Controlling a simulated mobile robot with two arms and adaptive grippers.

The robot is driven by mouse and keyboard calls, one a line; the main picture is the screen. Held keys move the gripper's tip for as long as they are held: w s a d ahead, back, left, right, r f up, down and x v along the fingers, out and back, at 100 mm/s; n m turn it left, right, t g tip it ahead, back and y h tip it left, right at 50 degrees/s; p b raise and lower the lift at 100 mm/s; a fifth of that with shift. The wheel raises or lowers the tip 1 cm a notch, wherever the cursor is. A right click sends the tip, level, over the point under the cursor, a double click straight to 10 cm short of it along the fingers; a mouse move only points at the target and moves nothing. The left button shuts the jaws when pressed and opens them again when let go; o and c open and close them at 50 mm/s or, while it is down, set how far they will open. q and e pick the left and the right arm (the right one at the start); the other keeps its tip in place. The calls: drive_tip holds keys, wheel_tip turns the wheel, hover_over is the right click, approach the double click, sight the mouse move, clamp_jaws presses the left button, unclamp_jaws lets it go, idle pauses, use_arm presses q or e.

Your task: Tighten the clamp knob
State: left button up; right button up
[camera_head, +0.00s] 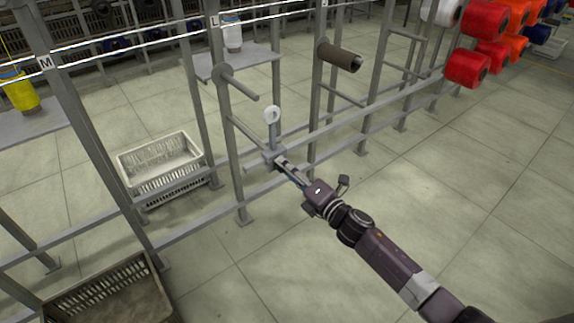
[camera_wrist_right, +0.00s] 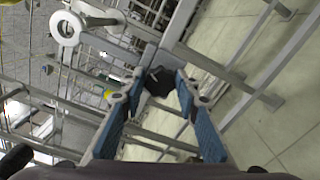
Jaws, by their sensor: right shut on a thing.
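The clamp knob (camera_wrist_right: 158,81) is small, black and lobed, and shows between the fingertips in the right wrist view. My right gripper (camera_wrist_right: 160,88) has its blue-padded fingers on either side of the knob and is shut on it. In the head view the right gripper (camera_head: 283,164) reaches the grey clamp block (camera_head: 270,155) on the rack rail, and the knob is hidden there. My left gripper is not in view.
Grey rack uprights and rails (camera_head: 230,150) surround the clamp. A brown tube (camera_head: 340,57) sits on a peg, and red bobbins (camera_head: 467,68) hang at the upper right. A white crate (camera_head: 160,165) and a darker crate (camera_head: 105,295) are at left. The floor at right is clear.

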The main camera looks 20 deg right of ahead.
use_arm(q)
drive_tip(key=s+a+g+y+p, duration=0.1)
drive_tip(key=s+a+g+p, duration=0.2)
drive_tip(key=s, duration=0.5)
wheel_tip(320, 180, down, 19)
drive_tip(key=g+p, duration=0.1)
drive_tip(key=p, duration=0.4)
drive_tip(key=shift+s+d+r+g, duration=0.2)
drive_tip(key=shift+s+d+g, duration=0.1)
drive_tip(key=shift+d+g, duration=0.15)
use_arm(e)
drive_tip(key=shift+s+a+f+m, duration=0.1)
drive_tip(key=shift+f+m, duration=0.05)
drive_tip(key=shift+m, duration=7.45)
drive_tip(key=shift+a+f+m, duration=0.1)
drive_tip(key=shift+f+m, duration=0.05)
drive_tip(key=shift+m, duration=7.45)
